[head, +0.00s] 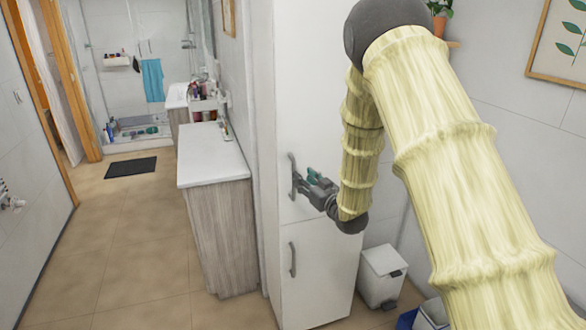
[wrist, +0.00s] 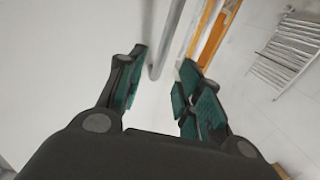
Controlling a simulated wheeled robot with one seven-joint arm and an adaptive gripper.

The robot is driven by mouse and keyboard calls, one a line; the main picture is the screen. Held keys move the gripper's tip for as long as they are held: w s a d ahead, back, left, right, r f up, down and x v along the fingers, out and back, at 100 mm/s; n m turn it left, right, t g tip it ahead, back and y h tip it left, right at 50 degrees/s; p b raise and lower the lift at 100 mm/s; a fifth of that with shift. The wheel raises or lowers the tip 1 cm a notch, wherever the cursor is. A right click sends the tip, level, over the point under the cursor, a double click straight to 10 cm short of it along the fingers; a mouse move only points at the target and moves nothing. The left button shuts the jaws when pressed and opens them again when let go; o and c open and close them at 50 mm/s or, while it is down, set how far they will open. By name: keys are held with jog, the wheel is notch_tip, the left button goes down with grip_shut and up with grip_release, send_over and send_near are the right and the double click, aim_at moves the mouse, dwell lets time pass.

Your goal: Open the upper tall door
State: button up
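The white tall cabinet's upper door (head: 305,90) is closed, with a vertical grey handle (head: 292,177) near its lower left edge. My gripper (head: 302,183) is at this handle in the head view. In the wrist view the handle (wrist: 168,42) is a curved grey bar whose end lies between the two green-padded fingertips of my gripper (wrist: 163,70). The fingers stand apart, with gaps between the bar and the pads. The exact depth of the handle between the fingers is hard to tell.
The lower door (head: 318,270) has its own grey handle (head: 292,258). A wood-fronted counter with a white top (head: 212,158) stands left of the cabinet. A white bin (head: 382,275) stands at its right.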

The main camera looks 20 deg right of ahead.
jog(key=shift+p+x, duration=1.2)
jog(key=shift+x, duration=2.4)
jog(key=shift+c, duration=0.3)
grip_shut()
jog(key=shift+a, duration=0.1)
